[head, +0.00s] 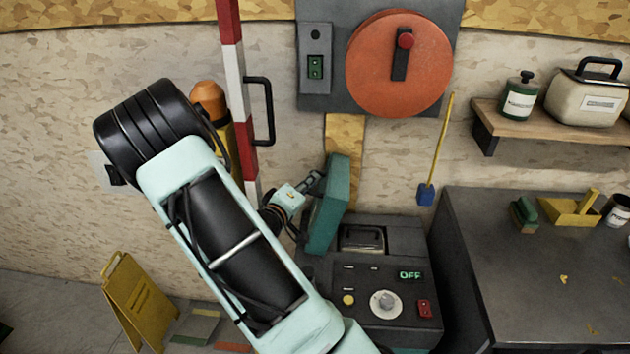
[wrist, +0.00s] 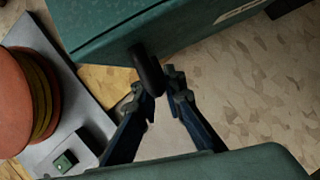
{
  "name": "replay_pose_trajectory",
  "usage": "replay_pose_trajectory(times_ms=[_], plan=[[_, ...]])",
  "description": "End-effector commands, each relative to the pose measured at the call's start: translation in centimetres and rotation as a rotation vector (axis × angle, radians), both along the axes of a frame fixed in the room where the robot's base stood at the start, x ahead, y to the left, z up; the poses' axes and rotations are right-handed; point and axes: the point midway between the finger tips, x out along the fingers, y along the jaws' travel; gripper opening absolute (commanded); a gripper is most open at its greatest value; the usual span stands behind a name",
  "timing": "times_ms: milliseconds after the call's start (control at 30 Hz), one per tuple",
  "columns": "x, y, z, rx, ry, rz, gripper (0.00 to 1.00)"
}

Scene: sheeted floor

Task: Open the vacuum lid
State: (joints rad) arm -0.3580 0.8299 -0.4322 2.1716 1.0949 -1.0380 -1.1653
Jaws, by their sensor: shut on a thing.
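The vacuum (head: 370,275) is a dark grey box with a control panel, a dial and a display reading OFF. Its teal lid (head: 327,208) stands raised, nearly upright, at the back left of the box, and a metal-framed opening shows beside it. In the wrist view the lid (wrist: 140,32) fills the top, with a black handle (wrist: 149,72) on it. My gripper (head: 314,183) is at the lid's upper left side. In the wrist view my gripper (wrist: 160,86) has its fingertips closed on the handle. Part of the grip is hidden by the handle.
A red and white post (head: 236,90) with a black handle stands behind my arm. A wall panel with an orange disc (head: 372,85) is above the lid. A dark workbench (head: 540,255) is right of the vacuum. A yellow floor sign (head: 140,300) stands at the lower left.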

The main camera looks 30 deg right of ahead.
Motion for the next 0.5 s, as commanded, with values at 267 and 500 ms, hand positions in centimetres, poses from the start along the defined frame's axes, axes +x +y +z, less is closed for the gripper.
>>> replay_pose_trajectory(times_ms=[267, 500], plan=[[0.05, 0.02, 0.03, 0.000, -0.002, 0.002, 0.17], [0.02, 0.00, 0.02, 0.000, -0.001, 0.001, 0.27]])
